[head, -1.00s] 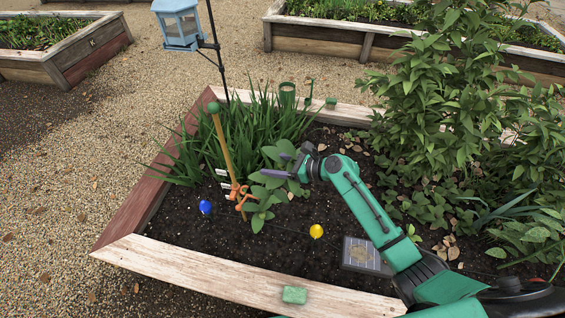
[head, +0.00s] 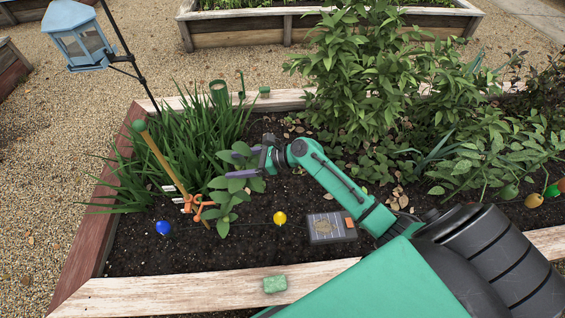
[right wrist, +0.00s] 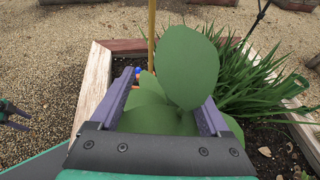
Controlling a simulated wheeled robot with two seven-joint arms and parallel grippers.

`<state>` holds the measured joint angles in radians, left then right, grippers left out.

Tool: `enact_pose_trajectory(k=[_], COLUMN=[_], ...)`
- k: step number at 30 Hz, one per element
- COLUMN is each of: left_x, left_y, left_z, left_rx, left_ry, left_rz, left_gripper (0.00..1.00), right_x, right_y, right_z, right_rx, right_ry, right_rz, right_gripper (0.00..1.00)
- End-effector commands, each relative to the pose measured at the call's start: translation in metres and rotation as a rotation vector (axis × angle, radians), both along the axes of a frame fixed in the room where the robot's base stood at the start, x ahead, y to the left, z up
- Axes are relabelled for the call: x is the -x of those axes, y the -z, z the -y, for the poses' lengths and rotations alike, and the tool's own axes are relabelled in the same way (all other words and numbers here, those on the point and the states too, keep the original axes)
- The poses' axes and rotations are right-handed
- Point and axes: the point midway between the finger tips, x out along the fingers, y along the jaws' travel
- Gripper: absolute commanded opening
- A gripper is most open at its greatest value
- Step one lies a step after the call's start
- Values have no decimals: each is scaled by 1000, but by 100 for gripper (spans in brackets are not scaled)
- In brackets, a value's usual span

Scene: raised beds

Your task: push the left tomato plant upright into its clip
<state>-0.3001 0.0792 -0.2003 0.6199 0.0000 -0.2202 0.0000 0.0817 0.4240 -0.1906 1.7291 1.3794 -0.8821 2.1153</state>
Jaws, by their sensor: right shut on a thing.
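The left tomato plant (head: 222,207), broad-leaved and green, stands in the soil beside a tan stake (head: 165,160) with a green ball on top. An orange clip (head: 199,206) sits low on the stake, just left of the plant. My right gripper (head: 240,163) comes in from the right at the plant's upper leaves, its purple fingers shut on the plant. In the right wrist view large leaves (right wrist: 187,68) fill the space between the fingers (right wrist: 165,105) and hide the stem. My left gripper (right wrist: 14,115) seems to show, small, at that view's left edge; its jaws are unclear.
A blue ball (head: 164,228) and a yellow ball (head: 280,218) stand in the soil nearby. A dark panel (head: 331,227) lies right of them. A green sponge (head: 275,284) rests on the front board (head: 180,296). Long grassy leaves (head: 190,130) crowd behind the stake.

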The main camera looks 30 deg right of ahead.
Motion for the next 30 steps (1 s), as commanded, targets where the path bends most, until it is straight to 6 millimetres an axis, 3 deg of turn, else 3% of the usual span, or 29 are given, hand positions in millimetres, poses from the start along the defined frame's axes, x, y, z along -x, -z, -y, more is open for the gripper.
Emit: enact_pose_trajectory(k=[30], left_x=[-1], left_y=[-33], left_z=[-1], left_rx=[-1], left_ry=[0], left_rz=[0], left_gripper=[57], right_x=[50], right_y=[-6], right_z=[73], right_rx=[-1], right_ry=[-3], right_rz=[-5], right_gripper=[45])
